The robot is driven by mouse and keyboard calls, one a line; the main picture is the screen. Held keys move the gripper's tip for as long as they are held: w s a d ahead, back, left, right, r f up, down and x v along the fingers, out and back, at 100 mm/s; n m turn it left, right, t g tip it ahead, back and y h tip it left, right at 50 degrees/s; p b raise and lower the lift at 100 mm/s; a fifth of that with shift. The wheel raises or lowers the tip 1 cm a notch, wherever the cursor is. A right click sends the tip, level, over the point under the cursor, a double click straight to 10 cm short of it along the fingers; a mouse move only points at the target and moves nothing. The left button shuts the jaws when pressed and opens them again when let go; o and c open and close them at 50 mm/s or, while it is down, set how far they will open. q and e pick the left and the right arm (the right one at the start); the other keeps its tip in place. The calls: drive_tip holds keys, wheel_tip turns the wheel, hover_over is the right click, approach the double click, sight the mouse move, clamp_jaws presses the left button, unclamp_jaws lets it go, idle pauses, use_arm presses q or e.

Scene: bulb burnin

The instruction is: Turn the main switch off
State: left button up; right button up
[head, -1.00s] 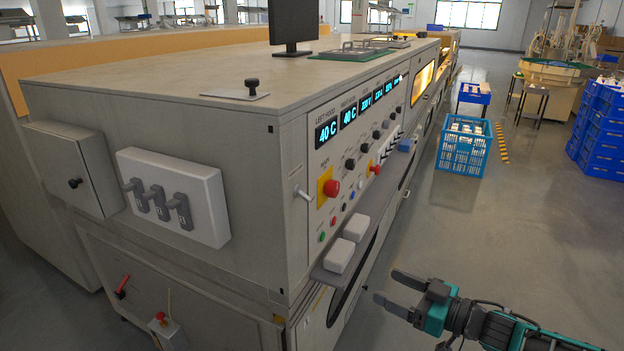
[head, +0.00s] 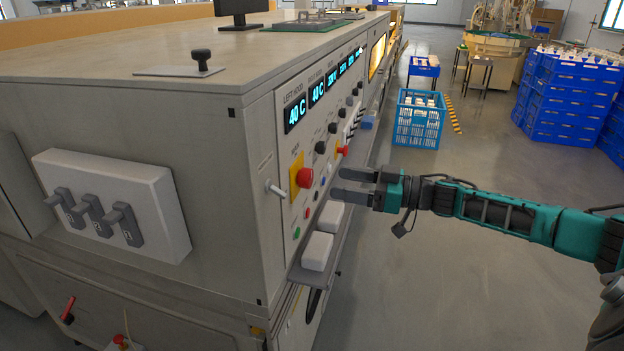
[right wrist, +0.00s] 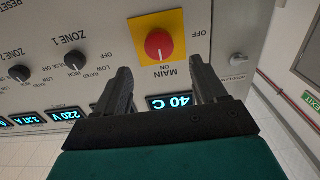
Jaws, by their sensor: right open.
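The main switch (head: 305,177) is a round red knob on a yellow plate (head: 295,168) at the near end of the control panel. It also shows, upside down, in the right wrist view (right wrist: 159,44), where its white mark points toward ON and OFF is printed to one side. My right gripper (head: 337,182) is open and empty in front of the panel, pointing at it, to the right of the knob in the head view. In the right wrist view the fingers (right wrist: 158,75) spread to either side below the knob, apparently without touching it. My left gripper is not in view.
A grey lever (head: 274,189) sticks out at the panel's near edge. A shelf below holds white blocks (head: 318,250). Smaller black knobs (head: 320,147) and another red button (head: 343,151) line the panel. A blue crate (head: 418,120) stands on the floor; the floor before it is clear.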

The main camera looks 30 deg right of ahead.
sight(311, 177)
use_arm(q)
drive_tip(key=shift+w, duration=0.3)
use_arm(e)
drive_tip(key=x, duration=0.7)
drive_tip(key=shift+w+a, duration=0.25)
drive_tip(key=shift+w, duration=0.05)
drive_tip(key=c, duration=1)
